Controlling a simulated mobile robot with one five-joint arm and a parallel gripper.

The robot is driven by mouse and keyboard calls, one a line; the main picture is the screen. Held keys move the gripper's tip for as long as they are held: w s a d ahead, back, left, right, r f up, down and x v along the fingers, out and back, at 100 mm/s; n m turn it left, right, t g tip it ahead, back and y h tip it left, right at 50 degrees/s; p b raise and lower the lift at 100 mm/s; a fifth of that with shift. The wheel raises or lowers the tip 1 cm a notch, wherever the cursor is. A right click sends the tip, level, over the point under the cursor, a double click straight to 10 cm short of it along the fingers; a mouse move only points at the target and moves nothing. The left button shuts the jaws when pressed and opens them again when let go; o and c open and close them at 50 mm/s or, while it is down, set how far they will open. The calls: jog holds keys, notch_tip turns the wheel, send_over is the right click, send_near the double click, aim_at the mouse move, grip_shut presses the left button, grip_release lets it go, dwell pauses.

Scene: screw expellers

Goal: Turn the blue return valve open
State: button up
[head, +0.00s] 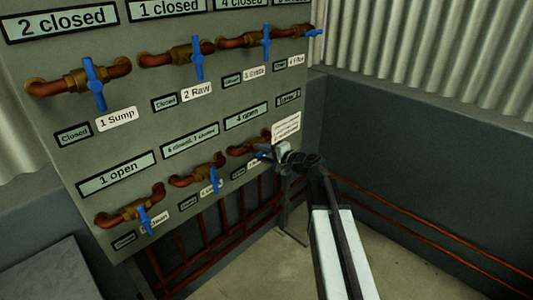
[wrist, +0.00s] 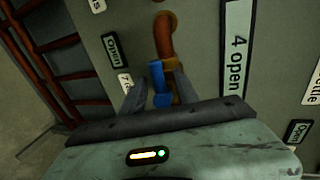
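The blue valve handle (wrist: 160,90) sits on a brass valve with a copper pipe in the wrist view. In the head view this handle (head: 265,154) is at the right end of the panel's lower row, partly hidden by my gripper (head: 282,154). My gripper also shows in the wrist view (wrist: 157,84). Its two grey fingers stand on either side of the handle, apart, with a small gap at least on the left. A plate beside the valve (wrist: 112,48) reads "Open". The name label (wrist: 125,83) is mostly hidden; only a "7" and part of a letter show.
The grey panel (head: 135,140) carries several other blue-handled valves, such as 1 Sump (head: 94,84) and 2 Raw (head: 197,58). Red pipes (head: 225,222) run below it. A corrugated wall (head: 430,50) stands to the right. The floor (head: 410,265) there is clear.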

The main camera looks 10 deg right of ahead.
jog(key=p+v, duration=0.1)
jog(key=v, duration=0.6)
jog(key=shift+s+d+p, duration=0.2)
jog(key=shift+s+p, duration=0.05)
jog(key=shift+p, duration=0.15)
jog(key=shift+r, duration=0.1)
jog(key=s+a+f+n+g, duration=0.2)
jog(key=a, duration=0.3)
jog(key=s+a+f+n+g, duration=0.1)
jog(key=s+a+f+n, duration=0.15)
jog(key=a, duration=0.35)
jog(key=s+d+f+n+g+h, duration=0.2)
jog(key=s+f+n+g+h, duration=0.35)
jog(key=s+f, duration=0.45)
jog(key=s+d+f+g+h, duration=0.35)
jog(key=s+d, duration=0.25)
jog(key=d, duration=0.2)
notch_tip(320, 180, up, 15)
jog(key=p, duration=1.5)
jog(key=shift+n, duration=0.3)
